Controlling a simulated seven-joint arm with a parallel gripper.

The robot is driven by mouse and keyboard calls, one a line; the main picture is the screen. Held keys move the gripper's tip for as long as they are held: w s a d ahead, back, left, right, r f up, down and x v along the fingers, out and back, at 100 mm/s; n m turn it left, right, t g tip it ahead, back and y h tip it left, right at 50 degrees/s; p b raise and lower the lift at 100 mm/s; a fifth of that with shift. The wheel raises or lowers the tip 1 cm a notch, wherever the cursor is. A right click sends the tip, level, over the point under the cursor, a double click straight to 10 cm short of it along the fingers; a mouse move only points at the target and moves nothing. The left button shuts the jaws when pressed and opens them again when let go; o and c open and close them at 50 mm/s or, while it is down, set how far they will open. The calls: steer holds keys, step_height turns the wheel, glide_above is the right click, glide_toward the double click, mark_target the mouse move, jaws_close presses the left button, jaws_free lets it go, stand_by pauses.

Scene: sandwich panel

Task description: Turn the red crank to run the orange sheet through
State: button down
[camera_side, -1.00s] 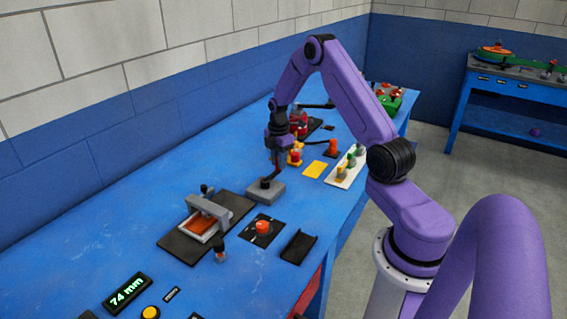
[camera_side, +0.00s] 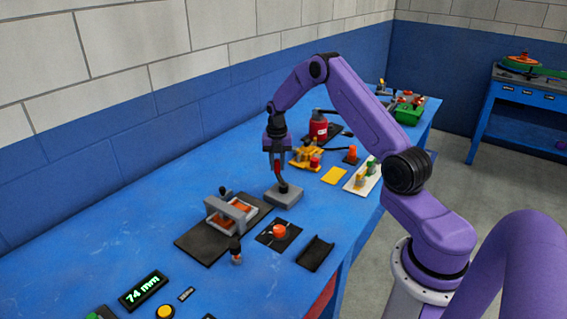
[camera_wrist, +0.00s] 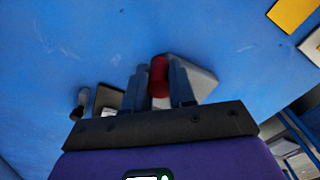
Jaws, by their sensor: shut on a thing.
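The red crank handle (camera_wrist: 158,75) stands between the two fingers of my gripper (camera_wrist: 160,82) in the wrist view. My gripper (camera_side: 278,165) is shut on it. In the side view the handle is mostly hidden by the fingers. A dark crank arm runs down from it to a grey block (camera_side: 285,198) on the bench, which also shows behind the fingers in the wrist view (camera_wrist: 203,82). To the left, a piece with orange surface (camera_side: 217,222), seemingly the orange sheet, lies under a grey bridge (camera_side: 232,211) on a black plate (camera_side: 200,242).
An orange knob (camera_side: 279,231) on a black pad and a black tray (camera_side: 315,253) lie in front of the block. A yellow sheet (camera_side: 334,175), a white board with pegs (camera_side: 361,178) and a red canister (camera_side: 318,127) stand to the right. A display (camera_side: 143,290) reads 74 mm.

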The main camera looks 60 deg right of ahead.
steer(key=a+n, duration=0.1)
steer(key=w+a+n, duration=0.1)
steer(key=n, duration=0.1)
steer(key=shift+w+a+n, duration=0.15)
steer(key=shift+w+n, duration=0.05)
steer(key=shift+n, duration=0.1)
steer(key=shift+w+a+n, duration=0.2)
steer(key=shift+a+n, duration=0.7)
steer(key=shift+n, duration=0.5)
steer(key=c, duration=0.9)
jaws_free()
steer(key=shift+c, duration=0.2)
step_height(320, 180, up, 18)
steer(key=shift+f, duration=0.25)
